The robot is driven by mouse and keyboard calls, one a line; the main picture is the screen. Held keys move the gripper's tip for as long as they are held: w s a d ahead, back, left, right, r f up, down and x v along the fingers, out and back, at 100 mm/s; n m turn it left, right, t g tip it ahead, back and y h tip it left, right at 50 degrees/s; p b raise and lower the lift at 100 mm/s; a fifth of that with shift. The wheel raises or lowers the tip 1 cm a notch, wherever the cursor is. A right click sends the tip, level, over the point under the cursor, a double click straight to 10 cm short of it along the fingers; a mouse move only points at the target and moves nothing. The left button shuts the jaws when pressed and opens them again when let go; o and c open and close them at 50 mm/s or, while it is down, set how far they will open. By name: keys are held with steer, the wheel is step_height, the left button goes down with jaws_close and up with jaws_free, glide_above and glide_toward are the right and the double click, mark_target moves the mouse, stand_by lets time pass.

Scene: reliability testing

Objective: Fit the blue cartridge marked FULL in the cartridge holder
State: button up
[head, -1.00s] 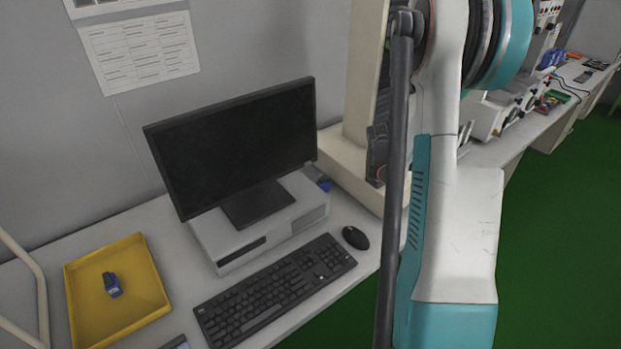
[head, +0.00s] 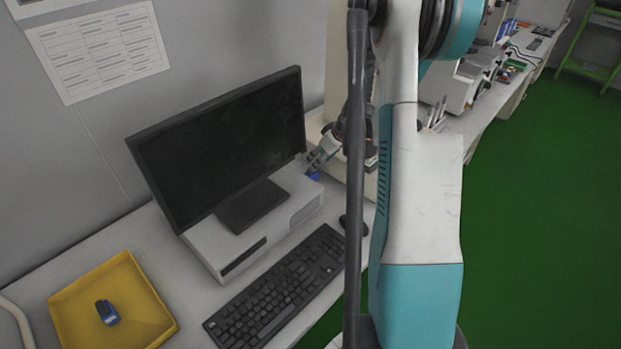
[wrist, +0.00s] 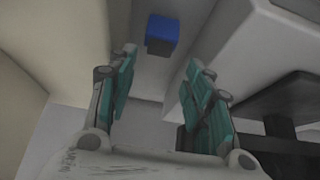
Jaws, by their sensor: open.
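A small blue cartridge (head: 108,312) with a dark part lies in a yellow tray (head: 165,335) at the front left. A second blue object (head: 314,176) is at the right end of the computer case, behind the monitor. It shows in the wrist view as a blue block (wrist: 163,31) with a dark lower part. No FULL marking is legible on either, and I cannot make out a cartridge holder. My gripper (head: 316,163) is just above the second blue object. In the wrist view my gripper (wrist: 161,60) is open and empty, with the block beyond its fingertips.
The monitor (head: 220,145) stands on the grey computer case (head: 210,255), close to my gripper's left. A keyboard (head: 280,292) and mouse (head: 343,224) lie in front. A pale upright structure (head: 312,125) stands behind. My arm hides part of the table's right side.

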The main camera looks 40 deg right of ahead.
mark_target(312, 175)
steer(key=b+x, duration=0.1)
steer(key=x, duration=0.3)
steer(key=b+x, duration=0.2)
steer(key=x, duration=0.2)
steer(key=shift+d+f, duration=0.15)
steer(key=shift+f, duration=0.25)
steer(key=shift+r, duration=0.1)
steer(key=c, duration=0.8)
steer(key=shift+r, duration=0.15)
